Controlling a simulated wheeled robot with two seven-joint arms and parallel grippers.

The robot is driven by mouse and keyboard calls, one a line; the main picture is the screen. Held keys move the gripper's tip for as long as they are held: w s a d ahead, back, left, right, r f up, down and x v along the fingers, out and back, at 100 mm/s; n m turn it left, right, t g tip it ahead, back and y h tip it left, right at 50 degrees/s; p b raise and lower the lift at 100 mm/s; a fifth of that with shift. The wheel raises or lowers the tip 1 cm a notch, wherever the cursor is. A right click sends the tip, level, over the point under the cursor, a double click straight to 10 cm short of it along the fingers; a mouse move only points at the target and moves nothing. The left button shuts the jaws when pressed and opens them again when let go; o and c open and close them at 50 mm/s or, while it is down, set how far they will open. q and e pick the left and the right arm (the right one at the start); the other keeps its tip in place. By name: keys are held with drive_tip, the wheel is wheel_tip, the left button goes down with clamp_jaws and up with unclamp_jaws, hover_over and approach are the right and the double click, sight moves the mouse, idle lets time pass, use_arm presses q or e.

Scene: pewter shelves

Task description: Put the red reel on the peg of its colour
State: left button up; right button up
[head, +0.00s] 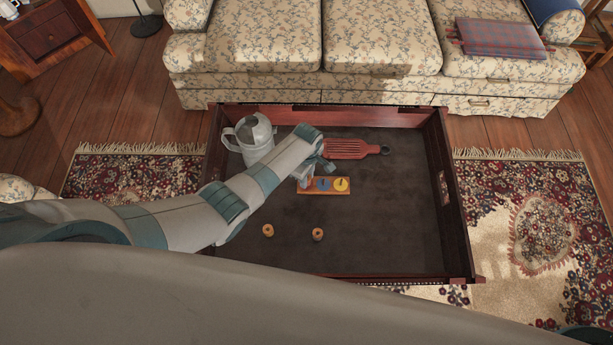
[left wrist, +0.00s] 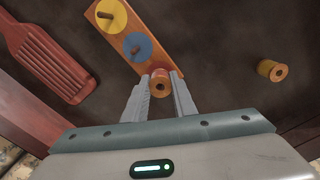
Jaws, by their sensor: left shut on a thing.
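The red reel (left wrist: 158,82) is between the two fingers of my left gripper (left wrist: 160,92), which is shut on it. The gripper also shows in the head view (head: 306,181). The reel is at the near end of the wooden peg board (head: 308,191), beside the blue disc (left wrist: 138,47). The yellow disc (left wrist: 111,16) is at the far end, and a peg stands on each of these two discs. The reel and gripper hide that end of the board, so I cannot tell whether a peg is inside the reel. My right gripper is not in view.
Two other reels, one at left (head: 268,230) and one at right (head: 318,234), stand on the dark tray floor. The tray's right side is clear.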

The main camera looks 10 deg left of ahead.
use_arm(q)
drive_tip(key=shift+f, duration=0.15)
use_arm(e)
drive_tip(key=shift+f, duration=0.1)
use_arm(q)
drive_tip(key=o, duration=1.1)
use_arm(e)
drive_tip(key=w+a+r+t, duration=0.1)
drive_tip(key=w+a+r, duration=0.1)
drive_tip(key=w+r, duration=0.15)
use_arm(q)
wheel_tip(320, 180, up, 7)
drive_tip(key=shift+f+p, duration=0.2)
drive_tip(key=shift+p, duration=0.6)
wheel_tip(320, 180, up, 11)
drive_tip(key=shift+p, duration=0.3)
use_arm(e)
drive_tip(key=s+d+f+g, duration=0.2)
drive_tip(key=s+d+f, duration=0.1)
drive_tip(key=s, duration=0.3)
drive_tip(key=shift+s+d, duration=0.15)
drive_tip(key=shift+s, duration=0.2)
use_arm(q)
drive_tip(key=shift+s+f, duration=0.1)
drive_tip(key=shift+f, duration=0.05)
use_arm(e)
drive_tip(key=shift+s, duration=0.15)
